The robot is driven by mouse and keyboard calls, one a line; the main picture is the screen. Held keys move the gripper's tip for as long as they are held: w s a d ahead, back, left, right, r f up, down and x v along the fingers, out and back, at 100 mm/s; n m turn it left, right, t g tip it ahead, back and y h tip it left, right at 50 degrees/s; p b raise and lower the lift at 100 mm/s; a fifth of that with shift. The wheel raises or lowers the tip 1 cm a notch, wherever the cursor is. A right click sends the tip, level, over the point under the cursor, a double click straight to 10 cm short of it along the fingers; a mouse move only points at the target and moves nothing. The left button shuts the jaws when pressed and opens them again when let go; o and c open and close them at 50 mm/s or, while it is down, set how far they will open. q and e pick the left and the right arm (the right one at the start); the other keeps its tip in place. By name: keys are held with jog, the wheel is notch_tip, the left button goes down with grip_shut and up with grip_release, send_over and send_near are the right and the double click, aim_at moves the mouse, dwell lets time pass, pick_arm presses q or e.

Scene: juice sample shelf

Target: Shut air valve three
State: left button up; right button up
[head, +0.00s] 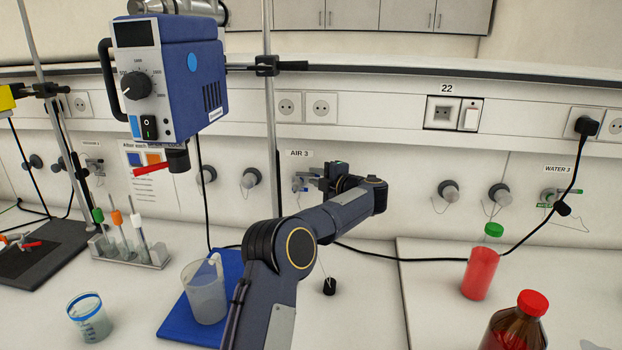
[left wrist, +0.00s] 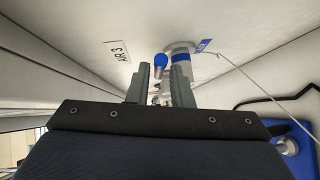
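The air 3 valve (head: 299,183) is on the wall under its "AIR 3" label (head: 299,153), a grey tap with blue parts, partly hidden by my left gripper. In the left wrist view its body (left wrist: 181,50) and blue handle end (left wrist: 160,62) show beside the label. My left gripper (left wrist: 161,74) has its two fingers apart, with the blue handle end near the tips and in line with the gap. I see gaps on both sides, and cannot tell how deep the handle sits. In the head view, this gripper (head: 318,183) is just right of the valve. My right gripper is not in view.
A blue stirrer unit (head: 190,85) hangs on a stand left of the valve, its rod (head: 270,110) just left of it. Other wall taps (head: 449,191) and a red bottle (head: 479,273) are at the right.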

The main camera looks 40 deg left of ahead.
pick_arm(q)
jog(key=shift+b+v, duration=0.35)
jog(key=shift+v, duration=2.05)
jog(key=shift+f, duration=0.15)
